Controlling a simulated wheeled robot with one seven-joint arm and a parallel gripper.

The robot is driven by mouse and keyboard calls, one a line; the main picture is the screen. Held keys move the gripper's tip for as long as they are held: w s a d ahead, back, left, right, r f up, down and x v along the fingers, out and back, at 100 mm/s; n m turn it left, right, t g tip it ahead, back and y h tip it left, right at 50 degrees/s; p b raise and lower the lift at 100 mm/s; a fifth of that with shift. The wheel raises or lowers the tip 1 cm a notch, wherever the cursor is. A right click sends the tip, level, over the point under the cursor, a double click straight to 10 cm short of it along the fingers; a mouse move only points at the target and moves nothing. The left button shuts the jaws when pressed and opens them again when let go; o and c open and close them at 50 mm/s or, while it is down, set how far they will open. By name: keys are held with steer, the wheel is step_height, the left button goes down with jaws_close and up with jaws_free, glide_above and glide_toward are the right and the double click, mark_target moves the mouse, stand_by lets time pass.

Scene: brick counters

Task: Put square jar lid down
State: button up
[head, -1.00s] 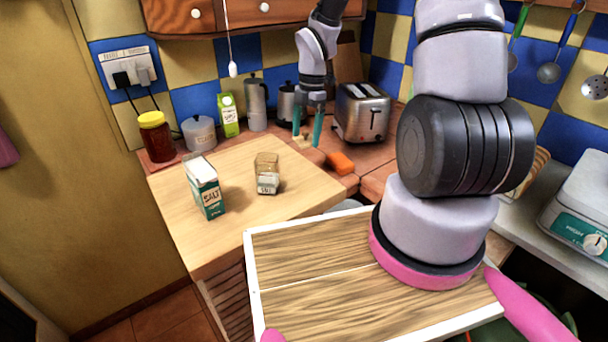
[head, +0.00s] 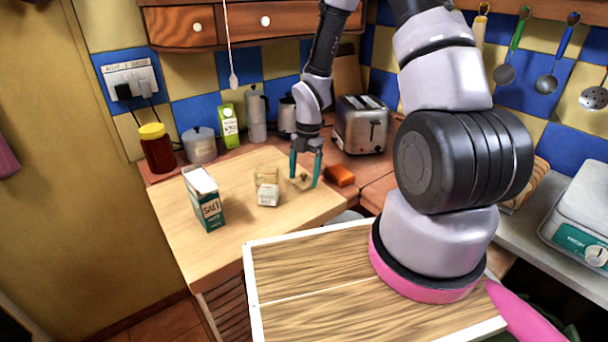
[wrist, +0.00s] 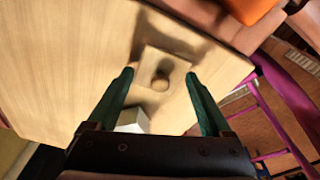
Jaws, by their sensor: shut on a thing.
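The square jar lid (head: 301,183) is a pale wooden plate with a small round knob. It also shows in the wrist view (wrist: 177,46), knob towards the camera. My gripper (head: 304,178) points down with its teal fingers at two opposite sides of the lid, shut on it. The wrist view shows the lid between the fingertips (wrist: 160,74). The lid is low over the light wooden counter top (head: 250,225), near its right edge; I cannot tell whether it touches. The square glass jar (head: 267,187) stands just left of the lid, open at the top.
A salt carton (head: 205,198) stands left of the jar. An orange sponge (head: 340,176) lies right of the lid, near a toaster (head: 362,125). A red jar (head: 156,148), canister (head: 199,145) and green carton (head: 228,120) line the back. The counter's front is clear.

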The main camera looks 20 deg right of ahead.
steer(key=shift+f, duration=0.2)
steer(key=o, duration=1.1)
step_height(320, 180, up, 12)
steer(key=w+d, duration=0.1)
steer(key=d, duration=0.1)
step_height(320, 180, up, 10)
steer(key=f+m+t, duration=0.1)
steer(key=m+t, duration=0.1)
steer(key=m, duration=0.5)
glide_above(308, 177)
steer(key=s+d, duration=0.2)
steer(key=s+d+r+m+t, duration=0.1)
steer(key=s+r+m+t, duration=0.2)
steer(key=s+r+m, duration=0.4)
steer(key=s+d+r+m+t, duration=0.1)
steer(key=s+r+m+t, duration=0.2)
steer(key=s+r+m, duration=0.5)
step_height(308, 177, up, 6)
steer(key=m, duration=0.8)
steer(key=shift+s+m+y, duration=0.3)
steer(key=shift+m+y, duration=0.1)
